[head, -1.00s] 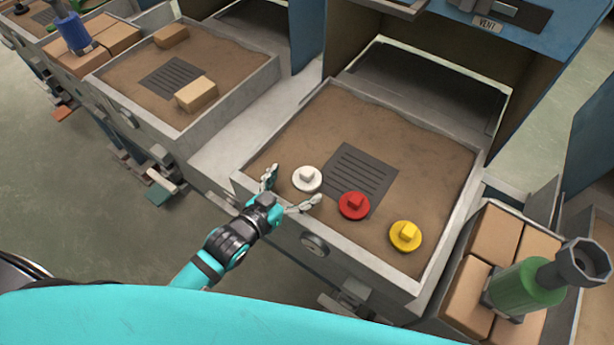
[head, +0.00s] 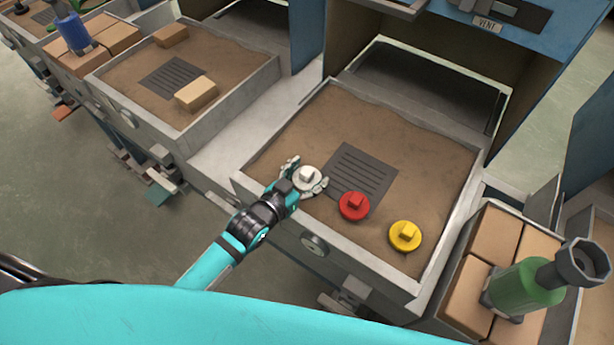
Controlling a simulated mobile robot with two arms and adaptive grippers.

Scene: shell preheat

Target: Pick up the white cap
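The white cap (head: 307,178), a round disc with a small square knob, is at the near left of the sand-filled tray (head: 420,275). My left gripper (head: 306,175) reaches over the tray's near wall with its fingers spread on either side of the white cap. A gap to the cap seems to show, but whether the fingers touch it is hard to tell. My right gripper is not in view.
A red cap (head: 354,206) and a yellow cap (head: 405,236) lie to the right in the same tray. A dark slotted plate (head: 358,172) lies behind them. A green bottle-like tool (head: 527,287) stands on brown blocks at the right.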

